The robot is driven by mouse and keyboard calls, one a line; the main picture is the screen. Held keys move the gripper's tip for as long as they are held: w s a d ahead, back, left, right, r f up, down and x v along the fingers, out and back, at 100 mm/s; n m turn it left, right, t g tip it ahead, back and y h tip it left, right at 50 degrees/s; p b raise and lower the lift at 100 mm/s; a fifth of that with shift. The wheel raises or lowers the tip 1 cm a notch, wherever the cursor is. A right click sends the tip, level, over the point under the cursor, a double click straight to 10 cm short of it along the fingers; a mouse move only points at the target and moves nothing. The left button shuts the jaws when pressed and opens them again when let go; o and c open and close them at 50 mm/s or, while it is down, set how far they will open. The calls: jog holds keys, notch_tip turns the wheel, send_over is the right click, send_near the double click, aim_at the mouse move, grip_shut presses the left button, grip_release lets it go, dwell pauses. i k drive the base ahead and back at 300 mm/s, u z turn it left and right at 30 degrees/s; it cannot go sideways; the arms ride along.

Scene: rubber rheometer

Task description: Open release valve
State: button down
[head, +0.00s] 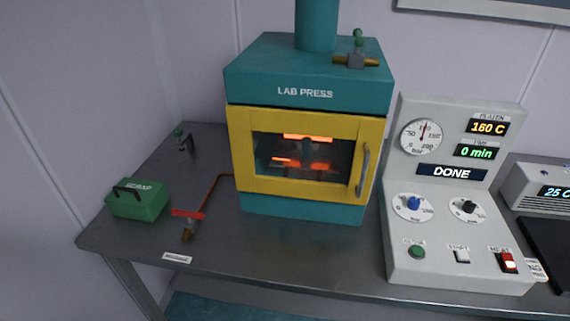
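A valve with a red bar handle (188,214) and a brass body (188,232) stands on the table, left of the press. A thin red-brown pipe (212,190) runs from it to the press. The handle lies roughly crosswise in the picture. A small white label (177,257) lies in front of it, too small to read. Another brass fitting with a green knob (357,60) sits on top of the lab press (305,74). I cannot tell from markings which one is the release valve. My gripper is not in view.
The press's yellow door (240,150) is shut, with a glowing inside. A green scrap box (138,202) stands left of the valve. A control console (450,220) on the right shows 160 C, 0 min and DONE. The table (260,250) is bare before the press.

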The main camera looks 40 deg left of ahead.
aim_at(173, 211)
jog(key=u, duration=2.6)
jog(key=k, duration=0.65)
jog(key=u, duration=0.55)
jog(key=i, duration=1)
jog(key=u, duration=0.25)
